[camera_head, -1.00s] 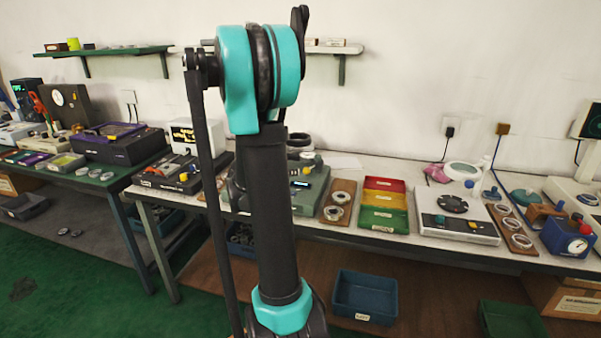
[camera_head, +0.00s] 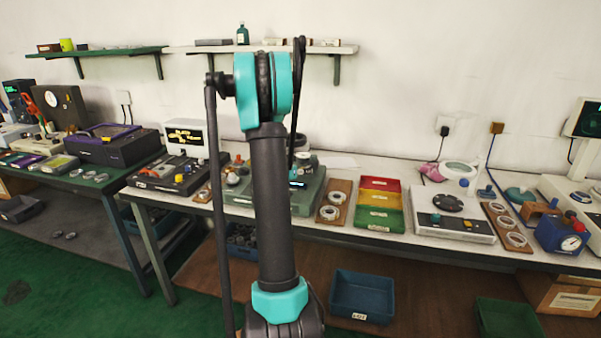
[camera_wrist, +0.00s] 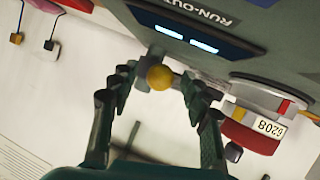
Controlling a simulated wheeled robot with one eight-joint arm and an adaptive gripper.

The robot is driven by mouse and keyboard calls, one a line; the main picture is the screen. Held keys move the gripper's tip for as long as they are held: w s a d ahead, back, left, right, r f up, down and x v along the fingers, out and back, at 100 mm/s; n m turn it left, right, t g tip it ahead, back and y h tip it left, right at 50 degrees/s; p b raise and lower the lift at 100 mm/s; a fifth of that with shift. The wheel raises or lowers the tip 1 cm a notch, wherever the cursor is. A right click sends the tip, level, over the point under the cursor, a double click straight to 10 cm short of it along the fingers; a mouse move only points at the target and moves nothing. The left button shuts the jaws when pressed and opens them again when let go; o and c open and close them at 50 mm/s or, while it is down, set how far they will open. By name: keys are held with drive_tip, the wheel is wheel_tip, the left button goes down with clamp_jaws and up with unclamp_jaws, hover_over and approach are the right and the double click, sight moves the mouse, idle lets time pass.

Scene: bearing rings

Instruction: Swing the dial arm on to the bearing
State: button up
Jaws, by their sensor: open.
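The green run-out station (camera_head: 308,197) stands on the bench behind my arm in the head view, partly hidden. In the wrist view its casing (camera_wrist: 285,50) shows the RUN-OUT label and two lit displays. A yellow ball knob (camera_wrist: 159,77) sits beside the casing, between the fingertips of my gripper (camera_wrist: 160,84). Whether the knob belongs to the dial arm I cannot tell; the rest of the dial arm and the bearing are not clearly visible. My gripper is hidden in the head view.
Right of the station are a wooden board with rings (camera_head: 334,200), coloured trays (camera_head: 380,198) and a white instrument (camera_head: 455,226). A black device (camera_head: 172,176) stands left.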

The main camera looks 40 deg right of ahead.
drive_tip(key=shift+c, duration=0.2)
clamp_jaws()
